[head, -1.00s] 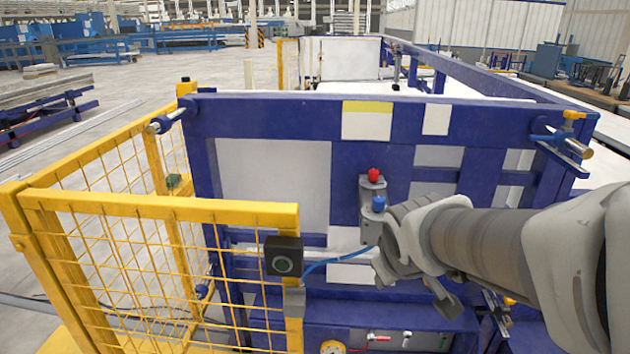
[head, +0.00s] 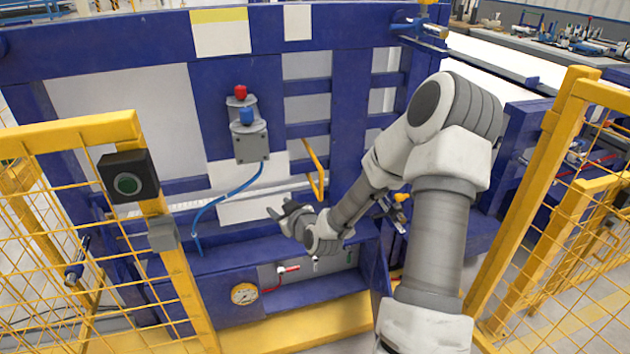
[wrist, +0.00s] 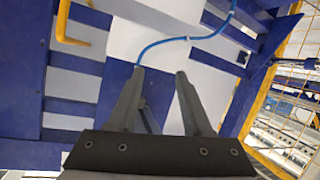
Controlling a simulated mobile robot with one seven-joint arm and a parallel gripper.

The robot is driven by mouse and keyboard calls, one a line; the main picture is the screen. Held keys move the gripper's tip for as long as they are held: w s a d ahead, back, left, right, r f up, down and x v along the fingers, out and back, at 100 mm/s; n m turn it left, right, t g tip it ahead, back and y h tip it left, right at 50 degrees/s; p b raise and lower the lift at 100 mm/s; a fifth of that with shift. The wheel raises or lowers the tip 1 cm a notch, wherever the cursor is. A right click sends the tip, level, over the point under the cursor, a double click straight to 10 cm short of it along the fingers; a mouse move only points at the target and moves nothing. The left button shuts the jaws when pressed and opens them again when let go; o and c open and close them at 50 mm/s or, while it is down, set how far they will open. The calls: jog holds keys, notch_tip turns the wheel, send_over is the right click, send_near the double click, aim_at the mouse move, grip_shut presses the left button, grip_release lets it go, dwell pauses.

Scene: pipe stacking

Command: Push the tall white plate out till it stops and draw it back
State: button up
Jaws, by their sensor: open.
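A white plate (head: 232,207) stands upright in the frame, behind the blue hose and left of my gripper. White plate surface also shows beyond my fingertips in the wrist view (wrist: 143,40). A larger white panel (head: 120,115) fills the frame's left side. I cannot tell which is the tall white plate. I see no contact with either.
A grey box (head: 248,140) with red and blue buttons is above my gripper, its blue hose (head: 220,198) hanging down. A yellow handle (head: 317,172) stands close by. A gauge (head: 244,293) is below. Yellow mesh fences (head: 75,215) flank both sides.

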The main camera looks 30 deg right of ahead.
jog(key=d+f+m+t+h+b, duration=0.2)
jog(key=d+f+m, duration=0.1)
jog(key=d, duration=0.2)
jog(key=m+h+b, duration=0.2)
jog(key=m+h, duration=0.2)
jog(key=h, duration=0.1)
send_near(320, 175)
jog(key=x, duration=0.4)
jog(key=f+b+x, duration=0.1)
jog(key=x, duration=0.4)
jog(key=f+b+x, duration=0.1)
jog(key=x, duration=0.3)
jog(key=shift+w+d+f, duration=0.1)
jog(key=shift+w+d, duration=0.15)
jog(key=shift+d, duration=0.15)
jog(key=shift+c, duration=0.2)
grip_shut()
